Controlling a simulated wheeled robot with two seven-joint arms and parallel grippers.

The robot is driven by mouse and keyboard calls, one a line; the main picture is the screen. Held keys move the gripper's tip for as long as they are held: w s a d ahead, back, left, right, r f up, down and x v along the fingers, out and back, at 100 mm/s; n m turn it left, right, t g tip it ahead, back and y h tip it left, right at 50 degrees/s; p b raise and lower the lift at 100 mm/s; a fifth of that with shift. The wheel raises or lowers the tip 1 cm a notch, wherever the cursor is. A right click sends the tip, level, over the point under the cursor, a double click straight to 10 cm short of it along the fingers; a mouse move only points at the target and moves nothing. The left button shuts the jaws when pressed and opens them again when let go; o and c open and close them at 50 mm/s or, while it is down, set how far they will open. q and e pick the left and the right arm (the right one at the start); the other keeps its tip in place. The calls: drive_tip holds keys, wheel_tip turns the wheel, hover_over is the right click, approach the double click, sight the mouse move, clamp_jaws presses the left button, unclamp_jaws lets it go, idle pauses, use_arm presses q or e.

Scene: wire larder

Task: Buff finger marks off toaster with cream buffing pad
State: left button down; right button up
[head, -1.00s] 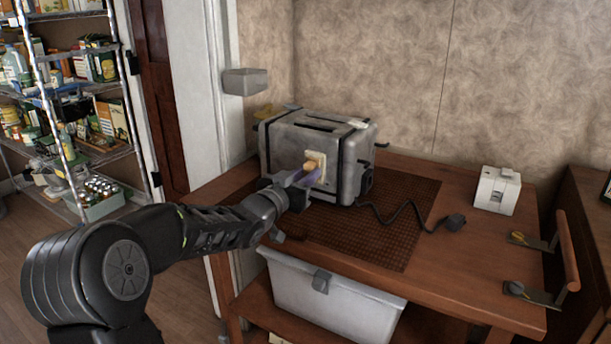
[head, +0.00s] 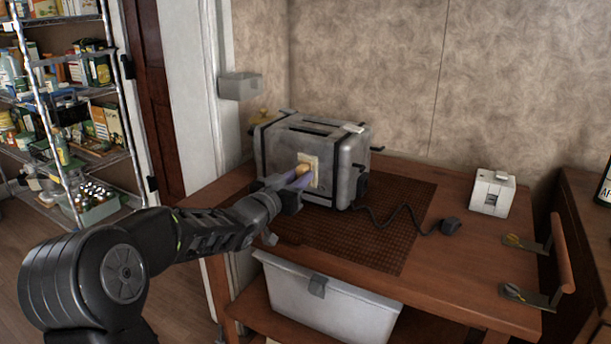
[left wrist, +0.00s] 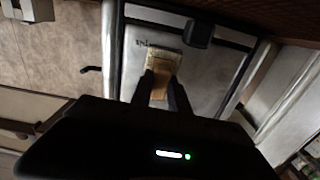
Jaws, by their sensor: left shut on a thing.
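The grey metal toaster (head: 335,163) stands on a brown woven mat on the wooden table. My left gripper (head: 299,176) is at the toaster's front side, shut on the cream buffing pad (head: 313,166) by its tan grip. The pad's flat face is against or very close to the toaster side; the gap cannot be told. In the left wrist view the pad (left wrist: 162,62) sits between the two dark fingers, in front of the toaster's pale panel (left wrist: 202,75). A small dark mark (left wrist: 143,43) shows beside the pad. My right gripper is not in view.
The toaster's cord runs right to a dark plug (head: 451,226). A white box (head: 493,193) and a rail with a wooden handle (head: 562,252) are at the right. A white bin (head: 325,305) is under the table. The mat's (head: 395,235) right part is mostly clear.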

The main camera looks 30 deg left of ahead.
use_arm(q)
drive_tip(key=shift+a, duration=0.45)
drive_tip(key=shift+a, duration=0.1)
drive_tip(key=shift+a+p, duration=0.45)
drive_tip(key=shift+a, duration=0.15)
